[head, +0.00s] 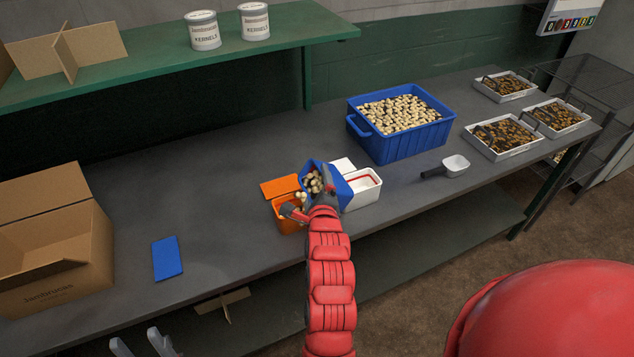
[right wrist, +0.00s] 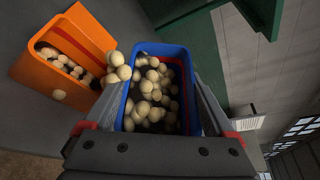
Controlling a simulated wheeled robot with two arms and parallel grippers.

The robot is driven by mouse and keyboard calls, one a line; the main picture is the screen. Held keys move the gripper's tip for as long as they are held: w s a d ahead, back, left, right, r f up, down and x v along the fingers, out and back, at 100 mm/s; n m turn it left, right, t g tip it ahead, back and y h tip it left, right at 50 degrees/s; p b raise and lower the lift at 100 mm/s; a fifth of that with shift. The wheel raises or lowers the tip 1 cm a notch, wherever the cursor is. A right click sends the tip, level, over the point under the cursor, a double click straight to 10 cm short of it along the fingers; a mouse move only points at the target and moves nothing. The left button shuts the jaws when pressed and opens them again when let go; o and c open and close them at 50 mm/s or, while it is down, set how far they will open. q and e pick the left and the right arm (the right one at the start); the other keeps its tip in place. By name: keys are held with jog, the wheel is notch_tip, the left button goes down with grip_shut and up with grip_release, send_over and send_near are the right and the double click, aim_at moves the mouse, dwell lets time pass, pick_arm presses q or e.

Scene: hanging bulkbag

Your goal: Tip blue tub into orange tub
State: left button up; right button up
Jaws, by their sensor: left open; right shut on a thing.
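My right gripper (head: 311,196) is shut on the small blue tub (head: 343,188), one finger on each side in the right wrist view (right wrist: 153,100). The blue tub (right wrist: 160,48) is tilted toward the orange tub (head: 288,226), with pale round pieces inside and several spilling over its rim. The orange tub (right wrist: 92,32) stands on the table beside and below it, with several pieces inside. One piece shows against its outer wall or in the air; I cannot tell which. My left gripper (head: 146,342) is open and empty at the bottom left.
A white tub (head: 364,192) stands just right of the blue tub. An orange lid (head: 281,187) and a blue lid (head: 167,258) lie on the table. A large blue crate (head: 408,144) of pale pieces, a white scoop (head: 455,165) and a cardboard box (head: 52,255) stand around.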

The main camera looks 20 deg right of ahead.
jog(key=shift+a+n, duration=0.1)
jog(key=shift+n, duration=0.2)
jog(key=shift+f, duration=0.2)
jog(key=shift+a+f+n+t+h+b, duration=0.3)
jog(key=shift+f+n+h+b, duration=0.2)
jog(key=shift+n+b, duration=0.65)
dwell(0.8)
jog(key=shift+r+m, duration=0.1)
jog(key=shift+m, duration=0.15)
